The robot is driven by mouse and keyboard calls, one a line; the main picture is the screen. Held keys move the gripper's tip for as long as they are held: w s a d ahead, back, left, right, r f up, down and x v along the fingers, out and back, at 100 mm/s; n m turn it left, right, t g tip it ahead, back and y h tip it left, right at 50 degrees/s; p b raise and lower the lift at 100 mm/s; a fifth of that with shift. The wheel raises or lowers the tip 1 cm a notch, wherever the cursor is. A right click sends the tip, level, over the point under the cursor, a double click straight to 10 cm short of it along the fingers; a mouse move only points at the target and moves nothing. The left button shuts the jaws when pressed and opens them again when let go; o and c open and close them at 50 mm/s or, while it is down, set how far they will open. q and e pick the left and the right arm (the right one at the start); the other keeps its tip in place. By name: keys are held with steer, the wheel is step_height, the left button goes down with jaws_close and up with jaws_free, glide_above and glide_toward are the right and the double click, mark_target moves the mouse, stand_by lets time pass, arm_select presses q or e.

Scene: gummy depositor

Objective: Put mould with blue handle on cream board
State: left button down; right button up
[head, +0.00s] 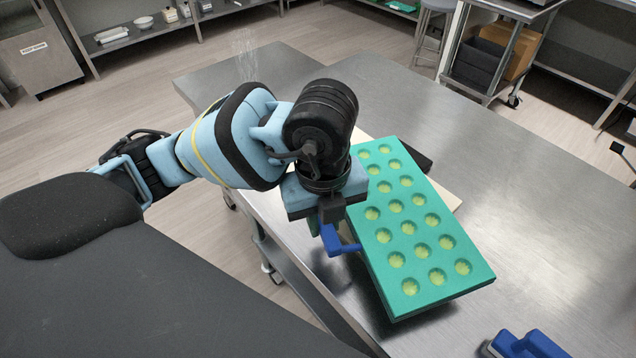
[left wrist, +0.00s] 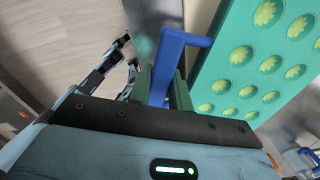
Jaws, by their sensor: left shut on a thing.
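The mould (head: 408,225) is a teal-green slab with rows of round yellow-green cavities and a blue handle (head: 340,243) at its left side. My left gripper (head: 322,222) is shut on the blue handle. In the left wrist view the blue handle (left wrist: 170,55) stands between the fingers (left wrist: 162,88), with the mould (left wrist: 262,70) to the right. The cream board (head: 446,194) lies on the steel table, mostly hidden behind the mould. The mould overlaps it in the picture and extends past it towards the front; whether they touch I cannot tell. My right gripper is not in view.
A steel table (head: 530,190) spreads around the board, clear on the right. A dark object (head: 421,160) shows at the mould's far right edge. A blue-handled item (head: 527,345) lies at the bottom right. Shelves and a rack stand farther back.

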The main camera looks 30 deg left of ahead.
arm_select(q)
steer(key=w+a, duration=0.4)
steer(key=w+a+f, duration=0.1)
steer(key=a, duration=0.2)
steer(key=shift+w+b, duration=0.4)
steer(key=shift+w+a, duration=0.6)
steer(key=f, duration=0.3)
steer(key=shift+w+a, duration=0.2)
steer(key=shift+a, duration=0.1)
steer(key=shift+f, duration=0.25)
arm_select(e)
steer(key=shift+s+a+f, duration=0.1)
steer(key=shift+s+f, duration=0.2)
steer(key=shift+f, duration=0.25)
arm_select(q)
steer(key=shift+f, duration=0.25)
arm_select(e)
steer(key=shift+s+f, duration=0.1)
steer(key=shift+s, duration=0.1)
arm_select(q)
steer(key=c, duration=1.3)
jaws_free()
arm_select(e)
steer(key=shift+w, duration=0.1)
